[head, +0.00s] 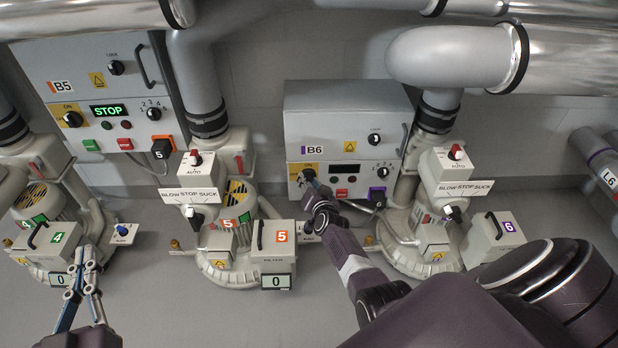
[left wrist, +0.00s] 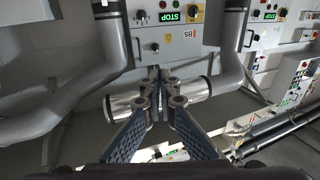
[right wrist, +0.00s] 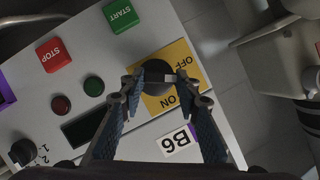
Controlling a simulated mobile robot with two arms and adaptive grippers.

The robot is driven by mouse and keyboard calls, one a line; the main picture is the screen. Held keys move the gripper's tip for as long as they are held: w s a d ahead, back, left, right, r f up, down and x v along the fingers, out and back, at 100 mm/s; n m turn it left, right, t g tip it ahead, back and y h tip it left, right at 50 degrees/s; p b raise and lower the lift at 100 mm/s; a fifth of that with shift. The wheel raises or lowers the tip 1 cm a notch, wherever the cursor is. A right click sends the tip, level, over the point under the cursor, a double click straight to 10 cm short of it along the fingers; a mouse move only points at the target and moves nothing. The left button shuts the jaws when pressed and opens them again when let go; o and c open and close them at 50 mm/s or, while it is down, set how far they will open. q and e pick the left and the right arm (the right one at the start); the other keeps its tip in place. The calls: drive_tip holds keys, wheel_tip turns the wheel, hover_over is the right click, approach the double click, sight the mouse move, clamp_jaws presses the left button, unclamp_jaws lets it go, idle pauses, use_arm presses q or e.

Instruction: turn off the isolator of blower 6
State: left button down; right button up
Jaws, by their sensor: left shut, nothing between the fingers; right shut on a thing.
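The B6 control box (head: 345,140) is mounted on the wall behind blower 6 (head: 425,240). Its isolator is a black rotary knob (right wrist: 157,92) on a yellow plate (right wrist: 195,80) marked OFF and ON. My right gripper (right wrist: 160,77) is shut on the knob, one finger on each side. A pale pointer mark on the knob lies toward the OFF side in the right wrist view. In the head view, my right gripper (head: 313,186) hides most of the knob. The B6 display (head: 349,174) is dark. My left gripper (head: 84,268) is shut and empty, in front of blower 4.
The B5 box (head: 100,75), its display reading STOP, stands left of B6. Blower 5 (head: 235,235) stands between my arms. Large pipes (head: 450,60) run above. The B6 box also has a red STOP button (right wrist: 54,55) and a green START button (right wrist: 121,15).

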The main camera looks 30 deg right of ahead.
drive_tip(key=shift+w+r+n+g+h+p, duration=0.3)
drive_tip(key=shift+r+n+p, duration=0.25)
drive_tip(key=shift+p, duration=0.55)
drive_tip(key=shift+w+f+n+g+h+p, duration=0.1)
drive_tip(key=shift+f+n+g+h+p, duration=0.15)
drive_tip(key=shift+n+g+h+p, duration=0.65)
use_arm(q)
drive_tip(key=s+a+f+g+y, duration=0.1)
drive_tip(key=s+a+f+g, duration=0.2)
drive_tip(key=f, duration=0.6)
drive_tip(key=s+a+f+g+y, duration=0.2)
drive_tip(key=s+a+f+g, duration=0.1)
drive_tip(key=s+f+g, duration=0.5)
drive_tip(key=shift+s+f+n, duration=0.3)
drive_tip(key=shift+s+f, duration=0.65)
drive_tip(key=shift+s, duration=0.1)
use_arm(e)
drive_tip(key=shift+n+t, duration=0.3)
drive_tip(key=shift+n, duration=0.35)
drive_tip(key=o, duration=1.2)
drive_tip(key=shift+f, duration=0.1)
drive_tip(key=shift+c, duration=0.2)
